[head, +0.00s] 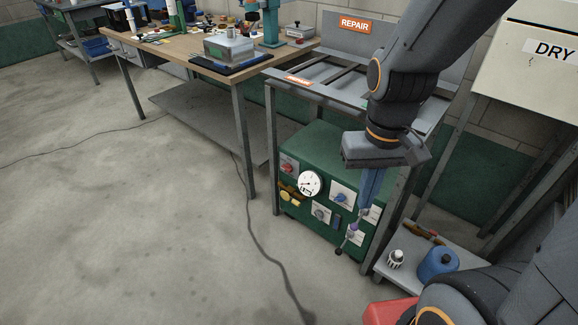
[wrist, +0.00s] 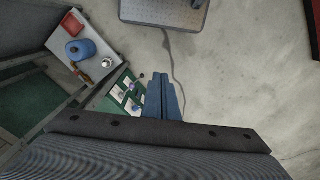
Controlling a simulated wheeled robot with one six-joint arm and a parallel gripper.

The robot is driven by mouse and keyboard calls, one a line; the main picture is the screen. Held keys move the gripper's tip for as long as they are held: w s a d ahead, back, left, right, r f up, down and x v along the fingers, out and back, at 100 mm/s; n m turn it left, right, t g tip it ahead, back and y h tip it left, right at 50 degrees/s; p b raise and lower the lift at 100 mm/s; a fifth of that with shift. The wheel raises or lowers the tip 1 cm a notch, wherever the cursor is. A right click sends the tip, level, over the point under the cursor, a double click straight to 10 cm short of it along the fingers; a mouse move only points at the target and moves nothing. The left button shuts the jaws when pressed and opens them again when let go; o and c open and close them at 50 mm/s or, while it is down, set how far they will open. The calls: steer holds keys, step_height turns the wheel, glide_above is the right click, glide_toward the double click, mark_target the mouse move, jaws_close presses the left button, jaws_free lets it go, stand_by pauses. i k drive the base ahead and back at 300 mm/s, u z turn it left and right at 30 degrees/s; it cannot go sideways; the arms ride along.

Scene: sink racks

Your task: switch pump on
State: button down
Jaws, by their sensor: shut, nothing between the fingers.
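A green pump box (head: 318,150) stands on the floor under the rack marked REPAIR. Its front panel carries a round white gauge (head: 309,184), a red control (head: 288,168) at upper left, blue knobs (head: 341,198) on white plates, and a lever with a dark ball end (head: 339,251) at lower right. Which control is the pump switch I cannot tell. My gripper (head: 366,206) is shut and empty, pointing down in front of the panel's right side, and hides part of it. In the wrist view my blue fingers (wrist: 161,78) are together, beside the panel (wrist: 125,95); contact is unclear.
A wooden workbench (head: 190,45) with tools stands at back left. A cable (head: 262,250) crosses the floor; open floor lies left.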

mark_target(287, 167)
steer(key=z, duration=1.9)
steer(key=k, duration=1.25)
steer(key=u, duration=1.6)
steer(key=i, duration=0.5)
